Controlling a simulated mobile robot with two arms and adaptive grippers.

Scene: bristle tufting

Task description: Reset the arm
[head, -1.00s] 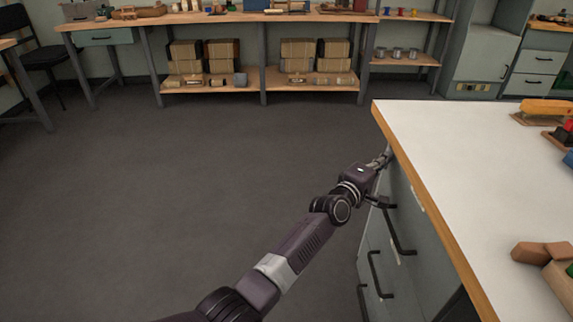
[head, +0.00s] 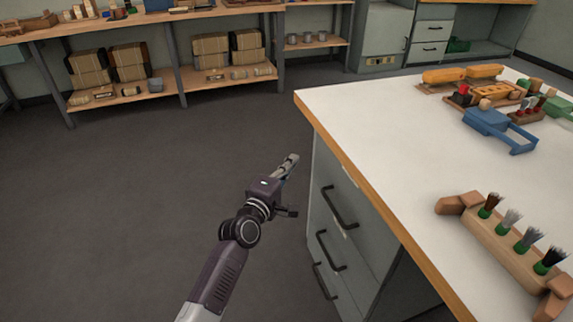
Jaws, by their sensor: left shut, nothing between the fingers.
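My left arm comes in from the bottom of the head view. Its gripper (head: 289,166) is shut and empty. It is in front of the grey drawer cabinet, just left of the white worktop (head: 375,150) and its wooden edge. The gripper points away from me toward the far side of the room. I see nothing held in it. My right gripper is not in view.
A wooden brush rack (head: 497,240) with several bristle tufts stands at the worktop's near right. A blue fixture (head: 488,122) and orange-topped items (head: 445,75) sit farther back. The cabinet's drawer handles (head: 340,207) stick out near my arm. Open floor (head: 130,200) lies left.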

